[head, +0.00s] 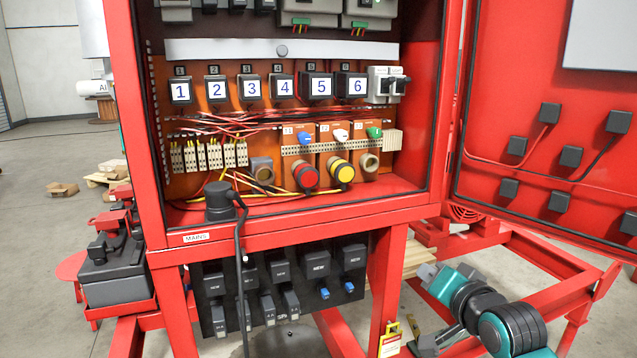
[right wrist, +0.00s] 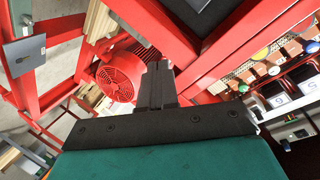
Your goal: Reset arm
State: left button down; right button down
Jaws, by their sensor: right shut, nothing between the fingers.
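My right gripper (head: 428,274) is at the lower right of the head view, at the end of my teal and black arm. It is in front of the red skid frame, to the right of the open cabinet. In the right wrist view its dark fingers (right wrist: 158,84) are together, with nothing between them. My left gripper is in neither view.
The open red cabinet (head: 300,222) fills the middle, with numbered modules and knobs. Its door (head: 545,60) stands open at right. A black plug with a cable (head: 219,200) is at its lower edge. A red fan housing (right wrist: 118,78) appears beyond my right fingers, beside red beams.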

jog(key=s+a+f+n+g, duration=0.2)
jog(key=s+f+n, duration=0.6)
jog(key=s+f, duration=1.8)
jog(key=shift+s+f+n+g+h, duration=0.3)
jog(key=shift+g+h, duration=0.1)
jog(key=shift+g, duration=0.5)
